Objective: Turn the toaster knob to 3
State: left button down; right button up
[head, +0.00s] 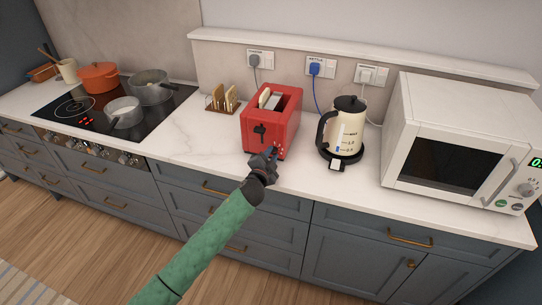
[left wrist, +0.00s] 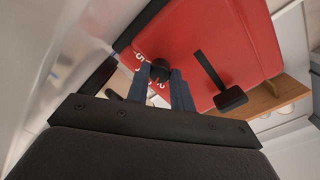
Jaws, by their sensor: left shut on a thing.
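The red toaster (head: 285,120) stands near the front of the white counter with bread in its top. Its black lever (left wrist: 231,98) sticks out of the red front in the left wrist view. The small black knob (left wrist: 161,68) is on the same front face, with white numerals around it. My left gripper (head: 271,157) reaches the lower front of the toaster. Its two fingers (left wrist: 166,84) are shut on the knob in the left wrist view. The fingers hide part of the dial, and I cannot tell the setting. My right gripper is not in view.
A cream kettle (head: 350,125) stands just right of the toaster, and a white microwave (head: 450,130) is farther right. A toast rack (head: 222,105) with bread is behind left. Pots stand on the black hob (head: 75,112).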

pick_arm(q)
jog(key=shift+m, duration=1.2)
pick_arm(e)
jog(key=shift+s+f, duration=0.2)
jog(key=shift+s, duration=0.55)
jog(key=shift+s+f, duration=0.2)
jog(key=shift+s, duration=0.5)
